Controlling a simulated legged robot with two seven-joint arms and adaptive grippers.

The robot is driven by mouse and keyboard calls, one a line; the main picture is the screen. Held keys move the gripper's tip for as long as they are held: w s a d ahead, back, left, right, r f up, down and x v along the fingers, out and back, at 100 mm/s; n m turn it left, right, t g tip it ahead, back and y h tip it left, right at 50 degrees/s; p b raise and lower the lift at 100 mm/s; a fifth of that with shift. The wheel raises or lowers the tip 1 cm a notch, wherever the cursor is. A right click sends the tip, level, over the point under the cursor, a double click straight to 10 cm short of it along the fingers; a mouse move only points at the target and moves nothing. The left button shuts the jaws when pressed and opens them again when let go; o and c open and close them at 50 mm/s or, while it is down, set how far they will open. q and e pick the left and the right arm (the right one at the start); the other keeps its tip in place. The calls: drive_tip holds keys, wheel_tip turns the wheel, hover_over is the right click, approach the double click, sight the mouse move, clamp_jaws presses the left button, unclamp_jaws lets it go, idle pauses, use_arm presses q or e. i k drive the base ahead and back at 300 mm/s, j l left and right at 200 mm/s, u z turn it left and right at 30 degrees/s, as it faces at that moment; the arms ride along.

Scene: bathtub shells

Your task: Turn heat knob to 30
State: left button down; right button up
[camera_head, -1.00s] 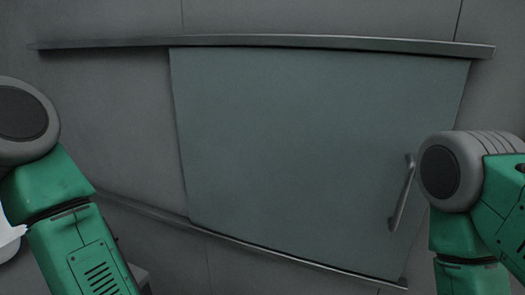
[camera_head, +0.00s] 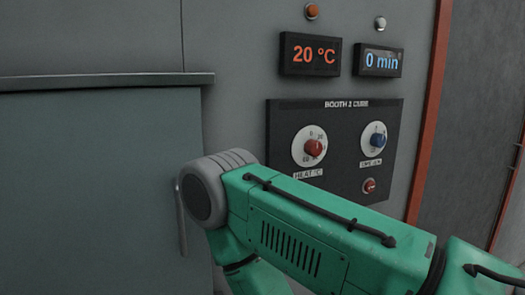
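The heat knob (camera_head: 313,148) is red on a white round dial, on the left of a dark control panel (camera_head: 335,188) labelled "BOOTH 2 CURE". The small dial marks are hard to read. The temperature display (camera_head: 310,55) above the panel reads 20 °C in orange. My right arm, green with a grey joint, crosses in front of the panel's lower left and stays below the heat knob. Neither gripper is in view.
A blue knob (camera_head: 377,141), a red button (camera_head: 369,186) and a display (camera_head: 378,61) reading 0 min are to the right. An orange lamp (camera_head: 312,11) and a pale lamp (camera_head: 380,23) sit above. A grey sliding door (camera_head: 90,180) with a handle (camera_head: 181,215) fills the left.

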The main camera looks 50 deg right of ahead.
sight(313, 149)
drive_tip(key=z, duration=1.7)
drive_tip(key=l, duration=0.2)
drive_tip(key=u, duration=0.05)
